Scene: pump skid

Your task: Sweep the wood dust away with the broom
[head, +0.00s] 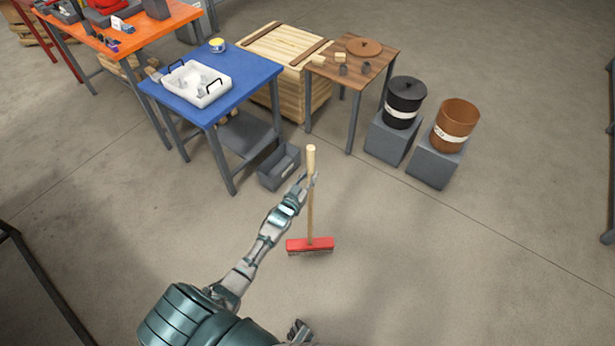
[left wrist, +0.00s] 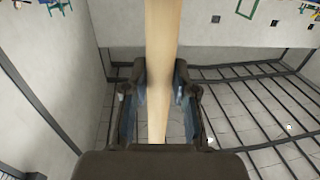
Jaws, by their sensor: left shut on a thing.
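The broom (head: 310,245) stands nearly upright on the concrete floor, with a red head and a pale wooden handle. My left gripper (head: 305,184) is shut on the upper part of the handle, a little below its top end. In the left wrist view the handle (left wrist: 160,50) runs between the two fingers of my left gripper (left wrist: 158,85). I cannot make out any wood dust on the floor. A part of my right arm or hand may show at the bottom edge of the head view, but its fingers are not clear.
A blue table (head: 235,82) with a white tray (head: 197,97) stands beyond the broom. A grey bin (head: 270,178) sits on the floor near it. A small wooden table (head: 378,66), a black bucket (head: 404,118) and a brown bucket (head: 453,140) stand to the right. The floor around the broom head is clear.

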